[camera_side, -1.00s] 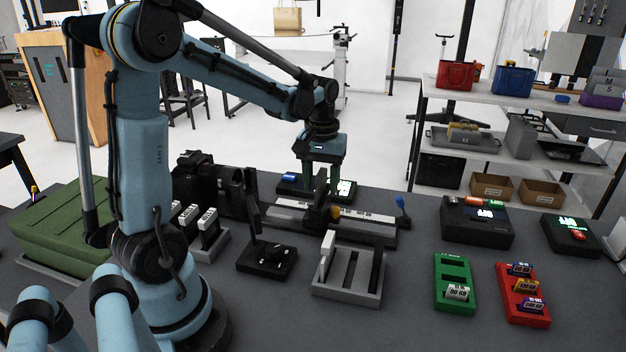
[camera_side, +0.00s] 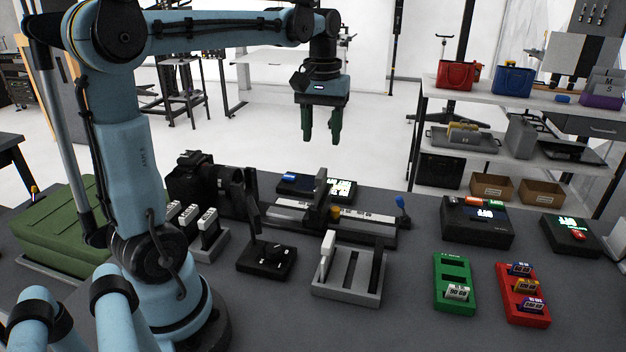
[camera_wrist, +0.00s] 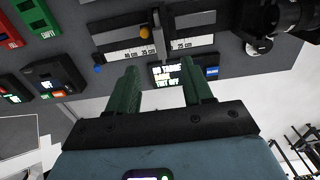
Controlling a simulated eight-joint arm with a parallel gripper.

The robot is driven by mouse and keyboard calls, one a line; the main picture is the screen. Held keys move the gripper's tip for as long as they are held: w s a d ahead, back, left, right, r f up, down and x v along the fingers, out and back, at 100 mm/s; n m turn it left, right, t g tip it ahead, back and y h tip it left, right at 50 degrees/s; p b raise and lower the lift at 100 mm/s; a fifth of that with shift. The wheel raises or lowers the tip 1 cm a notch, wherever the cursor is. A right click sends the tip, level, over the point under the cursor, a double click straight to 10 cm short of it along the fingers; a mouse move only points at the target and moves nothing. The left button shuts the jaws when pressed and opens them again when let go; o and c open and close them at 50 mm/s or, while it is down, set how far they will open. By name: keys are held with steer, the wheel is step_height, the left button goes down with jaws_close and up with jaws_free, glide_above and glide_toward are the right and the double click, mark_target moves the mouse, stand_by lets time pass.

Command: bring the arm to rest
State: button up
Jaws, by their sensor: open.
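My gripper (camera_side: 321,138) is raised well above the back of the dark table (camera_side: 400,295) in the side view. Its two green fingers point down, apart, with nothing between them. In the wrist view my gripper (camera_wrist: 160,80) also shows open and empty. Below it at the table's back edge is a black box with a lit display (camera_side: 343,188) and a blue label. The display also shows in the wrist view (camera_wrist: 168,75), in the gap between the fingers, at a distance.
A long scale fixture (camera_side: 375,228) with a blue-knobbed lever lies in front of the black box. A grey slotted block (camera_side: 345,290), green tray (camera_side: 452,265) and red tray (camera_side: 505,280) stand nearer. Shelving (camera_side: 480,105) stands at right. The air around my gripper is clear.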

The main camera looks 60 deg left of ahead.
steer(key=shift+d, duration=0.1)
steer(key=shift+s+d+f, duration=0.1)
steer(key=shift+d, duration=0.25)
steer(key=s+d+f+m+t, duration=0.2)
steer(key=d+f+m+t, duration=0.1)
steer(key=d, duration=0.3)
steer(key=s+d+f+m+t, duration=0.3)
steer(key=d+f+m+t, duration=0.1)
steer(key=d+m, duration=0.2)
steer(key=shift+s+d+f, duration=0.15)
steer(key=shift+d+f, duration=0.05)
steer(key=shift+d, duration=0.55)
